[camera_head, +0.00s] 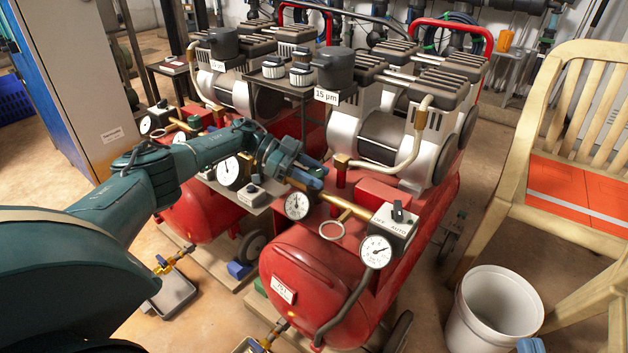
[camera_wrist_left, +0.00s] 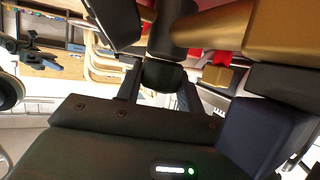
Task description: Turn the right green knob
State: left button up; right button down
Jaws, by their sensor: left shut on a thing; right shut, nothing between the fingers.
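My left gripper (camera_head: 308,178) reaches in from the left to the brass pipe (camera_head: 340,204) on the front of the right red compressor tank (camera_head: 312,262). Its fingers are shut on a small part at the pipe's left end, which they mostly hide. In the left wrist view, a dark rounded part (camera_wrist_left: 172,30) sits by the fingers, close beside a large brass piece (camera_wrist_left: 295,35). I cannot make out a green colour on the held part. A small dark green part (camera_head: 181,137) shows on the left compressor.
Dial gauges (camera_head: 376,251) and a grey switch box (camera_head: 393,226) crowd around the pipe, with pump heads (camera_head: 385,135) behind. A white bucket (camera_head: 492,310) and a wooden chair (camera_head: 570,120) stand at the right.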

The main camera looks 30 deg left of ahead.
dwell(0.3)
pick_arm(q)
jog(key=o, duration=1)
jog(key=b+v, duration=0.5)
jog(key=v, duration=0.7)
pick_arm(e)
jog(key=r+n+y, duration=0.1)
jog(key=r, duration=0.1)
jog(key=r+n+t+y, duration=0.1)
jog(key=n+y, duration=0.1)
jog(key=w+r+n+t+y, duration=0.1)
jog(key=r, duration=0.1)
jog(key=shift+d+r+n+y, duration=0.2)
jog(key=shift+r+n+y, duration=0.1)
pick_arm(q)
jog(key=shift+f, duration=0.1)
